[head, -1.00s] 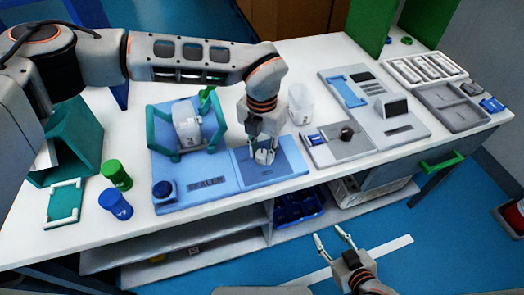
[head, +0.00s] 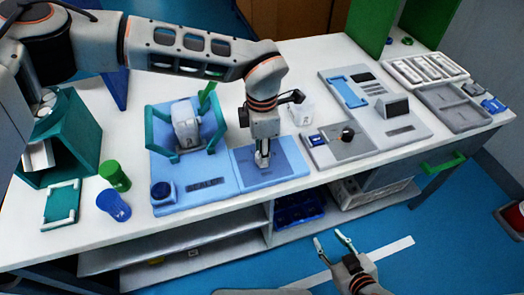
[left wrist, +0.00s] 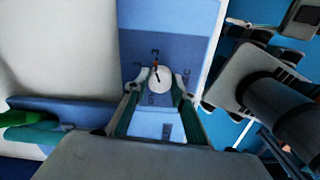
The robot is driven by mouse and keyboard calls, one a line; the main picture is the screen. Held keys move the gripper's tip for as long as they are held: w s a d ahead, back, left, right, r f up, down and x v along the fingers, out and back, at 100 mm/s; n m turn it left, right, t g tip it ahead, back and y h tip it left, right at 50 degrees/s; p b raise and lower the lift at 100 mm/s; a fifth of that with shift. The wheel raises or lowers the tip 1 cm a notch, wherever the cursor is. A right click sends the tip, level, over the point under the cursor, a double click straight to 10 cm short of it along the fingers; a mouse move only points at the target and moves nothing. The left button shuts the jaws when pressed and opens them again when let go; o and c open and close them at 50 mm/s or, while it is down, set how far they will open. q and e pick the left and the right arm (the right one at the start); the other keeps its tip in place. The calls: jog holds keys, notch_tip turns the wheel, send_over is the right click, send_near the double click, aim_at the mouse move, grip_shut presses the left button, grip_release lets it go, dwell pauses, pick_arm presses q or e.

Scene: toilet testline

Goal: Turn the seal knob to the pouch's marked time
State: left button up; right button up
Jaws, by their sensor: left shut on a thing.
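The seal knob (left wrist: 159,80) is a round white dial with a dark-and-red pointer on the blue panel of the sealer (head: 222,196). In the left wrist view its pointer points up, slightly left, near small marks. My left gripper (head: 263,160) points straight down on the panel, with one finger on each side of the knob, shut on it. In the head view the fingers mostly hide the knob. A white pouch (head: 186,125) with a dark mark, too small to read surely, stands in the sealer's teal frame. My right gripper (head: 333,245) is open and empty in front of the bench.
Another white container (head: 300,112) stands behind my left gripper. A grey device with a black knob (head: 347,134) is to the right. Green (head: 115,176) and blue (head: 114,205) cylinders stand at the left. White bench surface is clear between the sealer and front edge.

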pick_arm(q)
jog(key=shift+m, duration=0.7)
jog(key=o, duration=1.1)
notch_tip(320, 180, up, 12)
jog(key=shift+r, duration=0.1)
dwell(0.3)
